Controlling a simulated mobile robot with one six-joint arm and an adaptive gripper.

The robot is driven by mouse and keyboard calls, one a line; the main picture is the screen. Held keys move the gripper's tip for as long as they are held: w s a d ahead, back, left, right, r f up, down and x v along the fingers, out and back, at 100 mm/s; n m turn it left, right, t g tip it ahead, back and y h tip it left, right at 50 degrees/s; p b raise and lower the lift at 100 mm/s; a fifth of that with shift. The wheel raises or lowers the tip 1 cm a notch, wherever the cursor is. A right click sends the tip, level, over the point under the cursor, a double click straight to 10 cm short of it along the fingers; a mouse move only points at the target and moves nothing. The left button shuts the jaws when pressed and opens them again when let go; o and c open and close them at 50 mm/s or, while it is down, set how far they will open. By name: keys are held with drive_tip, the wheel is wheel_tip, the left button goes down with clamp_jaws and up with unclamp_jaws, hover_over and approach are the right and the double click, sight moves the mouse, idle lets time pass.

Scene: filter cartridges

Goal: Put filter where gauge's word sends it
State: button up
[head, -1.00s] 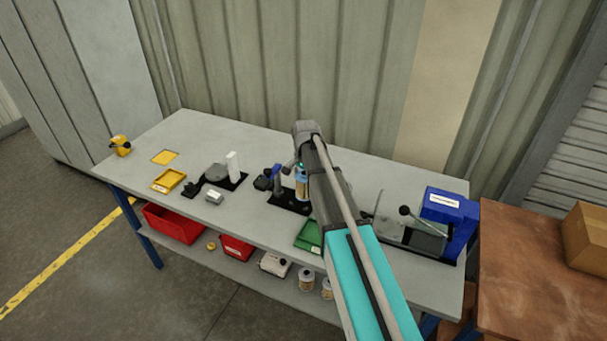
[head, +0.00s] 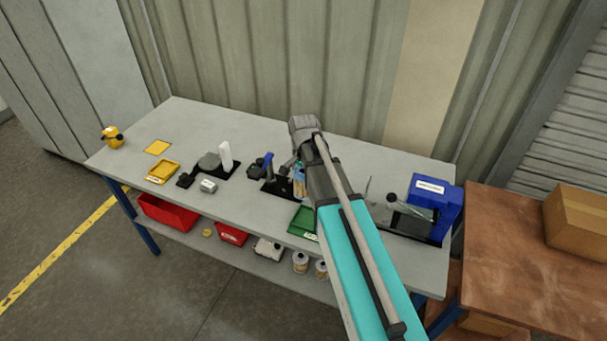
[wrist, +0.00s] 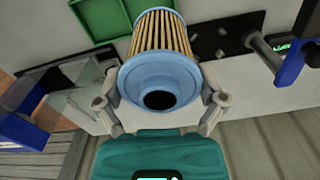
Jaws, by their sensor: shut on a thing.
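A pleated filter cartridge (wrist: 158,62) with light blue end caps and tan pleats fills the middle of the wrist view, its open end toward the camera. My gripper (wrist: 160,105) is shut on it, with one finger on each side of the blue cap. In the head view the filter (head: 299,181) shows partly behind my arm, over a black fixture plate (head: 278,191) with a blue-handled part. I cannot tell whether the filter touches the plate. A gauge's word is not readable in these views. A green tray (head: 303,221) lies at the bench front, partly behind my arm.
A yellow tray (head: 163,172), a grey fixture with a white upright block (head: 225,157) and a small grey box (head: 208,186) stand left. A blue labelled box (head: 436,205) stands right. Red bins (head: 168,211) and canisters (head: 300,262) sit on the lower shelf.

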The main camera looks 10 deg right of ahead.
idle(0.4)
drive_tip(key=shift+f+b, duration=1.35)
drive_tip(key=shift+f, duration=0.05)
drive_tip(key=shift+s, duration=0.1)
